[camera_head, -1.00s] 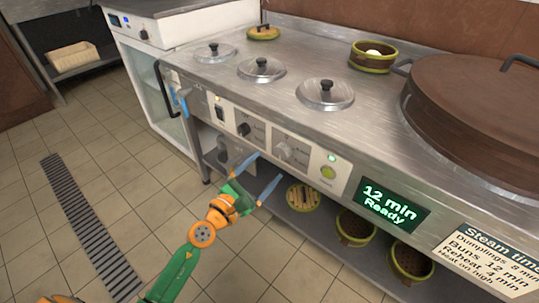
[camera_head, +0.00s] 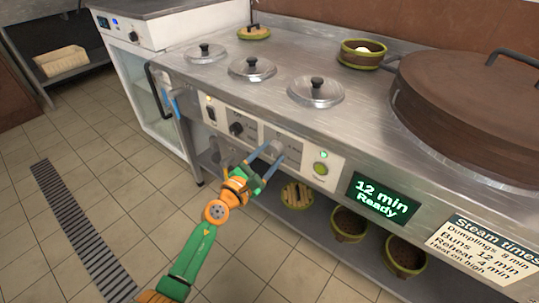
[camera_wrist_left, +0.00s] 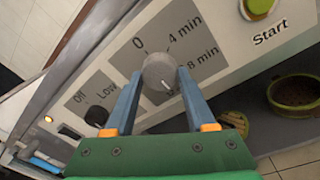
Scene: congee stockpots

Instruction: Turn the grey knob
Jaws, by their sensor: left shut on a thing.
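The grey knob (camera_wrist_left: 158,68) is on the front panel of the steel counter, beside a dial plate marked 0, 4 min and 8 min. A small white mark shows on its face, toward the lower right in the wrist view. My left gripper (camera_head: 267,156) reaches the panel from the front. Its two blue fingers are on either side of the knob and shut on it. In the head view the knob (camera_head: 274,147) is partly hidden between the fingers. My right gripper is in neither view.
A black knob (camera_head: 236,129) and a lit switch (camera_head: 211,110) are left of the grey knob. A green Start button (camera_head: 320,169) and a display (camera_head: 383,198) reading "12 min Ready" are to its right. Lidded pots (camera_head: 316,90) are on the counter above.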

